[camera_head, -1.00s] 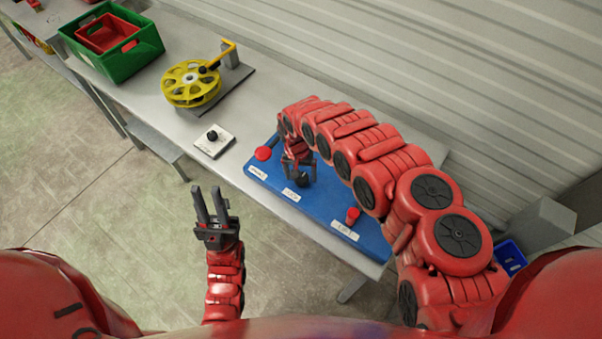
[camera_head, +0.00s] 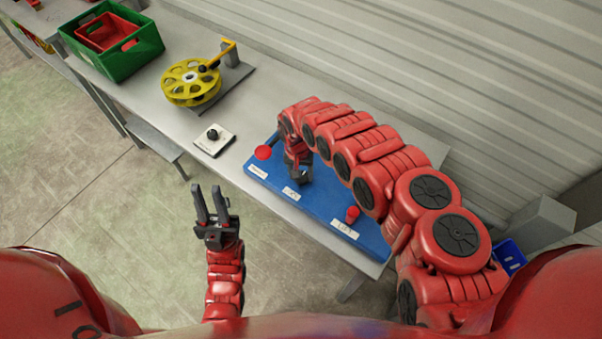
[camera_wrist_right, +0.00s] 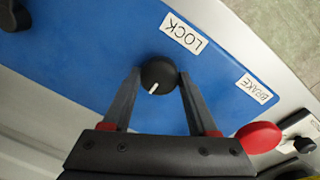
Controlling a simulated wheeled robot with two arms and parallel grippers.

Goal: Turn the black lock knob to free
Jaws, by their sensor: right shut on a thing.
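The black lock knob (camera_wrist_right: 158,75) sits on the blue panel (camera_wrist_right: 90,62), beside the LOCK label (camera_wrist_right: 184,33). A white pointer line on its top runs toward the lower left in the right wrist view. My right gripper (camera_wrist_right: 157,82) is shut on the knob, one finger on each side of it. In the head view my right gripper (camera_head: 300,176) is over the middle of the blue panel (camera_head: 329,205) and hides the knob. My left gripper (camera_head: 208,205) is open and empty, in front of the table.
A red BRAKE button (camera_head: 263,152) and a red knob (camera_head: 352,213) by another label flank the lock knob on the panel. A small white box with a black knob (camera_head: 213,135), a yellow reel (camera_head: 190,82) and a green crate (camera_head: 140,52) stand further left.

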